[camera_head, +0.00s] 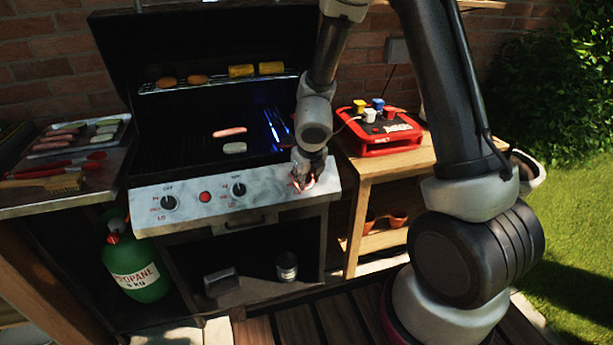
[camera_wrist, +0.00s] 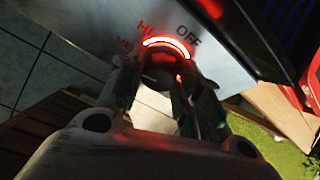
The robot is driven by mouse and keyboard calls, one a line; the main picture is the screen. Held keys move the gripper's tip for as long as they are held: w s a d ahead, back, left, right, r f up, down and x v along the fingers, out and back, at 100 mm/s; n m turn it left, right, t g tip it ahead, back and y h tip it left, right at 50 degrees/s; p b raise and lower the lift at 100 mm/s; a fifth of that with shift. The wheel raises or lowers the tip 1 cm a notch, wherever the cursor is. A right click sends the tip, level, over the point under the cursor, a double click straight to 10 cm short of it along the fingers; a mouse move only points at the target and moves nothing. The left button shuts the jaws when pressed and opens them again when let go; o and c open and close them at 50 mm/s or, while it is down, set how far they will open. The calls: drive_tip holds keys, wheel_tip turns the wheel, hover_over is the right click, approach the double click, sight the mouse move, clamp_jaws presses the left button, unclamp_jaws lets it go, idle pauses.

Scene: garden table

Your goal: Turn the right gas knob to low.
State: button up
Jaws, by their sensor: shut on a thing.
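The right gas knob is at the right end of the grill's pale front panel. In the wrist view the dark round knob (camera_wrist: 158,74) sits between my two fingers, with a glowing red arc above it. The labels OFF, HI and part of another word show around it; its exact setting is hard to read. My gripper (camera_head: 303,178) is at the panel's right end, shut on the knob and mostly covering it in the head view. It also shows in the wrist view (camera_wrist: 168,82). Blue flames (camera_head: 275,128) show at the right of the grill.
The left knob (camera_head: 168,203), red button (camera_head: 205,197) and middle knob (camera_head: 238,189) share the panel. A sausage (camera_head: 230,132) and a pale patty (camera_head: 234,148) lie on the grate. A green propane bottle (camera_head: 137,265) stands below left.

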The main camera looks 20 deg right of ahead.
drive_tip(key=shift+a, duration=0.1)
drive_tip(key=n+h, duration=0.1)
drive_tip(key=n, duration=0.2)
drive_tip(key=shift+a, duration=0.1)
drive_tip(key=shift+n+t+h, duration=0.5)
drive_tip(key=shift+n+h, duration=0.3)
drive_tip(key=shift+n, duration=1)
drive_tip(key=shift+s, duration=0.1)
drive_tip(key=shift+f, duration=0.1)
drive_tip(key=o, duration=1)
